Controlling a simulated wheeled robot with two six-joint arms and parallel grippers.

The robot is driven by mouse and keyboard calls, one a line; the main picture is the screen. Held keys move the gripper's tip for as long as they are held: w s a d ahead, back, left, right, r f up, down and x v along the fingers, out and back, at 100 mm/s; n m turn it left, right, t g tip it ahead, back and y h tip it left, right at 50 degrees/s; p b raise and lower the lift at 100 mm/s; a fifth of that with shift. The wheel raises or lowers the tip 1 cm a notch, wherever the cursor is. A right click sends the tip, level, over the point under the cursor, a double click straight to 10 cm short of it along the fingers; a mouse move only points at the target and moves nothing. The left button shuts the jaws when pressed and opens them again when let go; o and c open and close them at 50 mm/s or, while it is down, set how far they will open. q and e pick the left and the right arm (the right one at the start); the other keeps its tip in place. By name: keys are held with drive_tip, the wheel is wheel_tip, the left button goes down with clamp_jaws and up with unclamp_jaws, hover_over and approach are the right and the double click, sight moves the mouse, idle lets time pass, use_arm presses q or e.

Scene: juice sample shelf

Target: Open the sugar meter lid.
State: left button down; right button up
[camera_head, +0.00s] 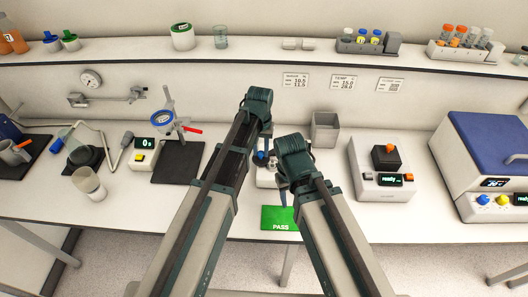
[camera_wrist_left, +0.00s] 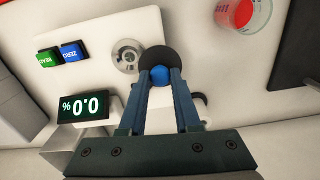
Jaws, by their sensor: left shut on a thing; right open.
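The sugar meter (camera_head: 266,181) is a small white device, mostly hidden behind my arms in the head view. In the left wrist view its display (camera_wrist_left: 83,107) reads 0.0 %, upside down, beside a green button (camera_wrist_left: 48,56) and a blue button (camera_wrist_left: 73,50). Its round metal sample well (camera_wrist_left: 127,57) shows uncovered. The black disc lid (camera_wrist_left: 151,54) stands beside the well, close to its edge. My left gripper (camera_wrist_left: 160,75) is shut on the lid's blue knob (camera_wrist_left: 160,74); it also shows in the head view (camera_head: 266,157). My right gripper (camera_head: 284,196) is open near the meter's front.
A green PASS plate (camera_head: 281,218) lies at the front edge. A grey bin (camera_head: 325,131) stands behind, and a white device with a black block (camera_head: 381,181) stands right. In the left wrist view a cup with red content (camera_wrist_left: 247,13) is nearby.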

use_arm(q)
drive_tip(key=m, duration=0.1)
drive_tip(key=w+a+m, duration=0.1)
drive_tip(key=m, duration=0.1)
drive_tip(key=shift+w, duration=0.3)
drive_tip(key=shift+w+a+m, duration=0.1)
drive_tip(key=shift+w+m, duration=0.25)
drive_tip(key=shift+m, duration=0.5)
drive_tip(key=shift+w+a+m, duration=0.1)
drive_tip(key=shift+w+m, duration=0.2)
drive_tip(key=shift+m, duration=0.55)
drive_tip(key=c, duration=0.6)
unclamp_jaws()
drive_tip(key=shift+r, duration=0.1)
wheel_tip(320, 180, up, 14)
drive_tip(key=p, duration=1.3)
drive_tip(key=shift+f+p, duration=0.2)
drive_tip(key=shift+p, duration=0.2)
